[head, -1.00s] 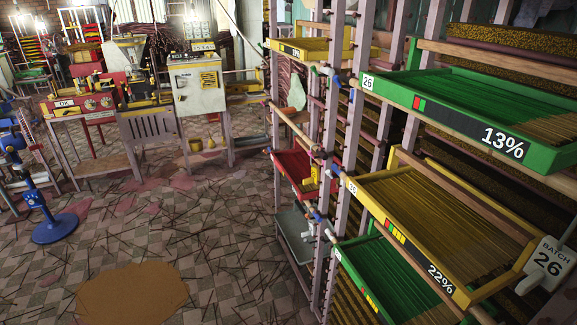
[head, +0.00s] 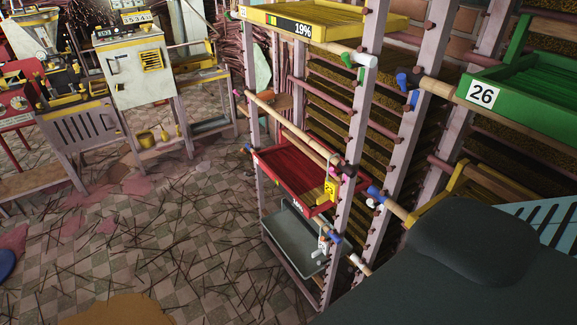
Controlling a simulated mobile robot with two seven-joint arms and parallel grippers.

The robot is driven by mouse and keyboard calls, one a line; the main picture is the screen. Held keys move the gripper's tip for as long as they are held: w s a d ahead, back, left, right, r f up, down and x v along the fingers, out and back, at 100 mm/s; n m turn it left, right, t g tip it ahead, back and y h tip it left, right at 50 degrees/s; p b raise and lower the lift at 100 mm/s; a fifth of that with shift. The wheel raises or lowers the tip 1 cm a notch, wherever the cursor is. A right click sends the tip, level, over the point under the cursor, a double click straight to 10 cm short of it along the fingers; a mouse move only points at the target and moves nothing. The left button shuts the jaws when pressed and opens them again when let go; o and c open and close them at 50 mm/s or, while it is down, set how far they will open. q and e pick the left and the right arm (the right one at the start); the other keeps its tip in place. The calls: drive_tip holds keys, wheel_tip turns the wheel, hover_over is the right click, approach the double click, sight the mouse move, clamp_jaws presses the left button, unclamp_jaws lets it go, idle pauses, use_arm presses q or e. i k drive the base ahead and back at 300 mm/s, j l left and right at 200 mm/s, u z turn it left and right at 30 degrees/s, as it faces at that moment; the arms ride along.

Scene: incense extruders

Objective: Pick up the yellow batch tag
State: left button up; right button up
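The yellow batch tag (head: 331,188) hangs at the front right corner of the red tray (head: 290,165) in the rack, near the middle of the head view. It is small, with dark marks too fine to read. A thin loop seems to run up from it to the wooden rod above. Neither gripper shows in the head view. A large dark grey part, probably my own arm, fills the lower right and hides the trays behind it.
Rack posts (head: 345,120) and rods with coloured ends stand around the tag. A white tag (head: 323,245) hangs below, by a grey tray (head: 290,240). A yellow tray (head: 315,22) is above, a green tray (head: 515,95) at right. The stick-littered floor (head: 170,240) is open at left.

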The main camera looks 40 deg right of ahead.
sight(331, 186)
drive_tip(key=i+z, duration=0.2)
drive_tip(key=i, duration=0.2)
drive_tip(key=i+j+z, duration=0.2)
drive_tip(key=i, duration=0.2)
drive_tip(key=i+j+z, duration=0.2)
drive_tip(key=i, duration=0.2)
drive_tip(key=i+j+z, duration=0.1)
drive_tip(key=z, duration=0.3)
drive_tip(key=i+j+z, duration=0.25)
drive_tip(key=z, duration=0.2)
drive_tip(key=i+j+z, duration=0.2)
drive_tip(key=z, duration=0.2)
drive_tip(key=i+j+z, duration=0.1)
drive_tip(key=j+z, duration=0.35)
drive_tip(key=i+j+z, duration=0.1)
drive_tip(key=z, duration=0.3)
drive_tip(key=j+z, duration=0.25)
drive_tip(key=j, duration=0.2)
drive_tip(key=j+z, duration=0.25)
drive_tip(key=j, duration=0.15)
